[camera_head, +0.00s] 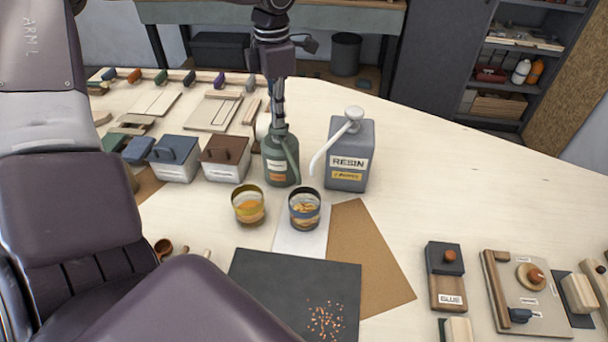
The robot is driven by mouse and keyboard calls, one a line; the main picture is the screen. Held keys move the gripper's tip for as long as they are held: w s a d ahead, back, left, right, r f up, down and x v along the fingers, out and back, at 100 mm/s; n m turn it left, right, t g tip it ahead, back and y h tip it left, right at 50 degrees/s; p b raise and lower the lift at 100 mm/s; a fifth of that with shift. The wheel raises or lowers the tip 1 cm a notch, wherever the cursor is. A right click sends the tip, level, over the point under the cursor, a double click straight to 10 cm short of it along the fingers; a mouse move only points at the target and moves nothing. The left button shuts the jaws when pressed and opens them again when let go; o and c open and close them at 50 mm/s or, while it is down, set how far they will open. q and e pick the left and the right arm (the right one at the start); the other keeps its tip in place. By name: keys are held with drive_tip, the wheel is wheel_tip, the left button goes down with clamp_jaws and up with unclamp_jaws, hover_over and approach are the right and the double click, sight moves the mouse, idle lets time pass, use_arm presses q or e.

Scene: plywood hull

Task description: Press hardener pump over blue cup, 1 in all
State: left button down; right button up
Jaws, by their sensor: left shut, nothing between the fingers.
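The green hardener bottle (276,172) stands upright on the table, with a green spout curving down its right side. Its pump top is mostly hidden behind my left gripper (278,118). That gripper points down with its fingers shut and empty, right at the top of the bottle; I cannot tell whether it touches the pump. The dark-blue-rimmed cup (304,222) stands just in front and to the right of the bottle, with amber contents. A yellow-rimmed cup (248,218) with amber contents stands to its left. My right gripper is not in view.
The grey resin jug (347,178) with a white pump and spout stands close right of the bottle. Lidded metal boxes (175,170) stand to the left. A black mat (285,285) and brown sheet (362,260) lie in front. The table's right back is clear.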

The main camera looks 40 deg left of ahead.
use_arm(q)
drive_tip(key=shift+s, duration=0.1)
drive_tip(key=shift+r+p, duration=0.6)
drive_tip(key=shift+r, duration=0.85)
drive_tip(key=shift+r, duration=0.1)
drive_tip(key=shift+r+p, duration=1.7)
drive_tip(key=shift+r, duration=1.2)
